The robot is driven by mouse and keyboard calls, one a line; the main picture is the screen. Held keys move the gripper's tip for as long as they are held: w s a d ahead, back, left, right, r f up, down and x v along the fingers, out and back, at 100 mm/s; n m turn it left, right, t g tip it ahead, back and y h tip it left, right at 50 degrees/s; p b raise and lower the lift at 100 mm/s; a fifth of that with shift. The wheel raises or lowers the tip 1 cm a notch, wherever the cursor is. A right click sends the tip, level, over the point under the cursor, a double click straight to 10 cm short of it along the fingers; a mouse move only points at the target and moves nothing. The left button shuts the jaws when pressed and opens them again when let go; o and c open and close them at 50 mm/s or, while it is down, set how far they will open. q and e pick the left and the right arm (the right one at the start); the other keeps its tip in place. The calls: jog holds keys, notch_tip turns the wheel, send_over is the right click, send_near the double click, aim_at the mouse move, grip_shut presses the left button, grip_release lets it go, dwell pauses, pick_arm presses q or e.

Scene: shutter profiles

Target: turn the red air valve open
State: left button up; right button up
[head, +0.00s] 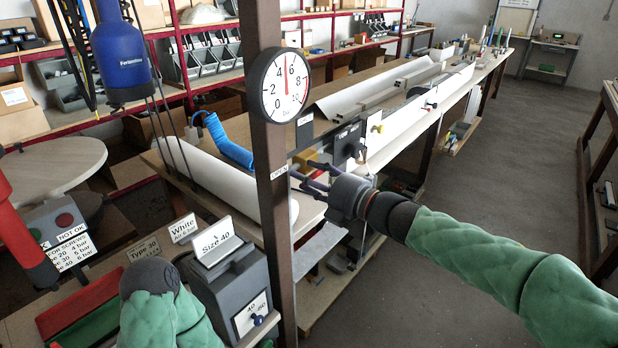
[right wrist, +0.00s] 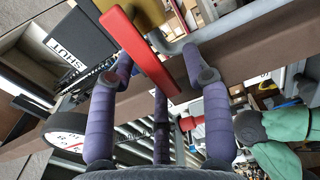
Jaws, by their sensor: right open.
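The red valve lever (right wrist: 140,52) crosses the right wrist view as a long flat bar, slanting between my right fingers. Its yellow valve body (right wrist: 140,12) is at the top of that view, and it also shows small in the head view (head: 304,160), beside the brown post. My right gripper (right wrist: 145,45) is open, with purple fingers on both sides of the lever. Whether any finger touches it, I cannot tell. In the head view the right gripper (head: 310,178) reaches in from the right at the post. A dark SHUT plate (right wrist: 68,48) is left of the lever. My left gripper is not visible.
A round pressure gauge (head: 285,86) is fixed on the brown post (head: 272,190), its needle nearly straight up. A blue coiled hose (head: 228,145) is behind the post. A grey box (head: 230,290) with a Size 40 sign stands in front. The floor at the right is clear.

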jog(key=v, duration=1.2)
